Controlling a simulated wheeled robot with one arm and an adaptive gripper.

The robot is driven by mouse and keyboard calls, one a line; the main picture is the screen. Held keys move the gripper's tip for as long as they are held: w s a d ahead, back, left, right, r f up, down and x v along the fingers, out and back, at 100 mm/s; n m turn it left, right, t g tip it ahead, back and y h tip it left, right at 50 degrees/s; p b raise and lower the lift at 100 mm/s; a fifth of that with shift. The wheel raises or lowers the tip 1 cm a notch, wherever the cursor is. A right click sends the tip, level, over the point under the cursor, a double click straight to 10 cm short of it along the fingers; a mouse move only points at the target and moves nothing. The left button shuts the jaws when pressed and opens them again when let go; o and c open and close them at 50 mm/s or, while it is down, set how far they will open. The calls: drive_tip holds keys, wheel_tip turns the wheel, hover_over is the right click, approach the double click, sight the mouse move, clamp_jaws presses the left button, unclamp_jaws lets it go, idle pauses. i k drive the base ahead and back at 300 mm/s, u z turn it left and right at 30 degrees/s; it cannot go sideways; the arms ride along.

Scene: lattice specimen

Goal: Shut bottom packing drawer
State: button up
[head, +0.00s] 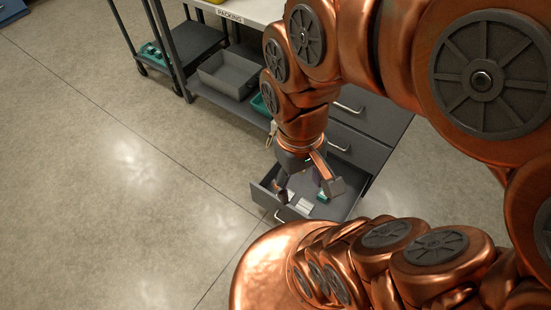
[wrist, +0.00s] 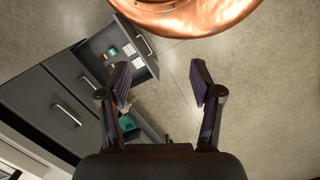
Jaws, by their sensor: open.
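The bottom packing drawer (head: 264,197) is pulled out from the grey drawer cabinet (head: 379,121), with small items inside. Its silver handle (head: 279,216) is on the front face. In the wrist view the open drawer (wrist: 92,49) shows at the upper left, with its handle (wrist: 143,46) on the right. My gripper (head: 306,191) is over the open drawer in the head view and hides part of its inside. In the wrist view my gripper (wrist: 161,84) has its fingers wide apart, with nothing between them. The drawers above look shut.
A packing bench (head: 250,10) with a lower shelf holding a grey bin (head: 229,74) stands left of the cabinet. A dark cart (head: 190,42) stands farther left. A teal bin (head: 259,104) is partly hidden by my arm. The floor left of the drawer is clear.

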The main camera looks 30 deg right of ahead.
sight(339, 209)
drive_tip(key=u, duration=0.8)
drive_tip(key=k, duration=0.85)
drive_tip(key=u, duration=2.05)
drive_tip(key=k, duration=0.35)
drive_tip(key=z, duration=0.85)
